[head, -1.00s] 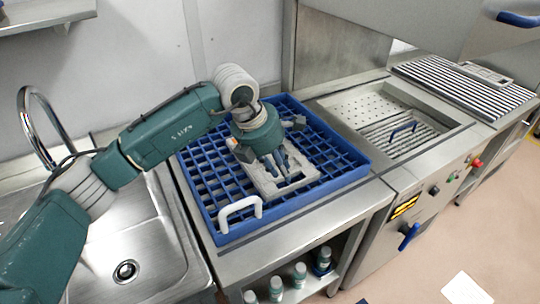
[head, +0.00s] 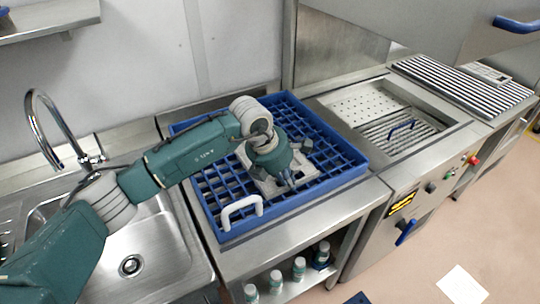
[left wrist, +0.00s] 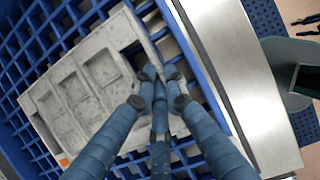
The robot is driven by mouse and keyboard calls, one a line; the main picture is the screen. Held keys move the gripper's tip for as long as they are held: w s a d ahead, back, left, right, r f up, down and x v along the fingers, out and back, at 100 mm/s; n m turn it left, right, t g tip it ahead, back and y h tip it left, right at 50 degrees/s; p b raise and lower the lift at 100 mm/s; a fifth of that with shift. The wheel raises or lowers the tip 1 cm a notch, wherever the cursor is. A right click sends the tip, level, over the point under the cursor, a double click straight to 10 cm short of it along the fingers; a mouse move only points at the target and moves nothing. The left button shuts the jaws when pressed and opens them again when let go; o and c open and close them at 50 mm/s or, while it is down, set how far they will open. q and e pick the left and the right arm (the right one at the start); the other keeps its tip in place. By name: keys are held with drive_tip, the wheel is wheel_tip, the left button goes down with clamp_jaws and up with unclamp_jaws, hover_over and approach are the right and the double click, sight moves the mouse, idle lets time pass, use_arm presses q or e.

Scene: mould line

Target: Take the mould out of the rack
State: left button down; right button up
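The mould (head: 266,187) is a pale grey slab with several rectangular pockets. It lies in the blue grid rack (head: 222,232) on the steel counter, partly hidden by my left gripper (head: 291,184). The left gripper points down over the mould's near right part. In the left wrist view, its blue fingers (left wrist: 160,88) come close together at one end of the mould (left wrist: 75,95), beside an open gap in it. I cannot tell whether they grip its edge. The blue rack (left wrist: 180,50) shows around and below the mould.
A white loop handle (head: 242,211) stands at the rack's near edge. A sink (head: 150,255) with a curved tap lies left. A steel basin with a perforated plate (head: 368,104) is on the right. Several small jars (head: 299,268) stand on the shelf below.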

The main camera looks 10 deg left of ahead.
use_arm(q)
drive_tip(key=shift+r, duration=0.15)
drive_tip(key=shift+w+r+b, duration=0.1)
drive_tip(key=shift+r+b, duration=0.2)
drive_tip(key=shift+r, duration=0.25)
wheel_tip(320, 180, up, 23)
drive_tip(key=b, duration=0.1)
drive_tip(key=shift+b, duration=0.3)
drive_tip(key=shift+f, duration=0.2)
